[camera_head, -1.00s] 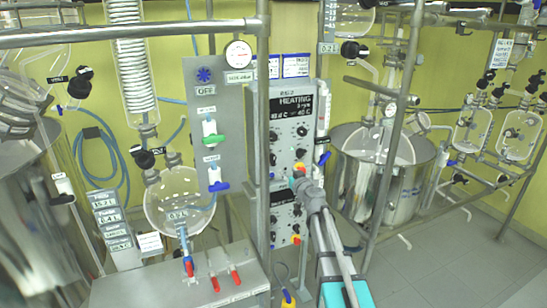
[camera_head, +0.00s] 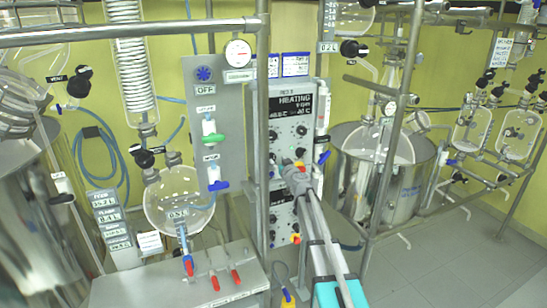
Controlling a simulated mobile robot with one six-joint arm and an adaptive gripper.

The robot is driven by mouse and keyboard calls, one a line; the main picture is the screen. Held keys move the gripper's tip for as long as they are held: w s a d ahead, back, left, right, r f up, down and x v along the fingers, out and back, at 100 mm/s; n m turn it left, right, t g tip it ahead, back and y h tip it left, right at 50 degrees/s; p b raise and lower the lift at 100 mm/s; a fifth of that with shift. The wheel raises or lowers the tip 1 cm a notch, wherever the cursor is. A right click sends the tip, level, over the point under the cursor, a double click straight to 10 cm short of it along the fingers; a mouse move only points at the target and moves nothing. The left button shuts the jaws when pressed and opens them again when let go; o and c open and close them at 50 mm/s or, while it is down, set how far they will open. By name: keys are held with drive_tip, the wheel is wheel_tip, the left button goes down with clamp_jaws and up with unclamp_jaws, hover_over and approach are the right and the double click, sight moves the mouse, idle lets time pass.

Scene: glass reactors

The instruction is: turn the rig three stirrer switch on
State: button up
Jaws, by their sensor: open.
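The control panel (camera_head: 308,118) is a grey unit with a black display reading "HEATING", several dark knobs and small coloured lights. A second, similar panel (camera_head: 281,226) sits below it. The gripper is open and small in view. It and my arm hide part of both panels. I cannot tell which knob is the stirrer switch, nor whether the fingers touch one.
A metal post (camera_head: 262,130) stands close left of the panels. A slanted rail (camera_head: 397,130) and a glass vessel in a steel bath (camera_head: 425,165) are to the right. A grey box (camera_head: 165,290) with red-handled valves is at lower left. Floor is free at lower right.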

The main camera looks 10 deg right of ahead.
sight(274, 156)
drive_tip(key=shift+x, duration=2.6)
clamp_jaws()
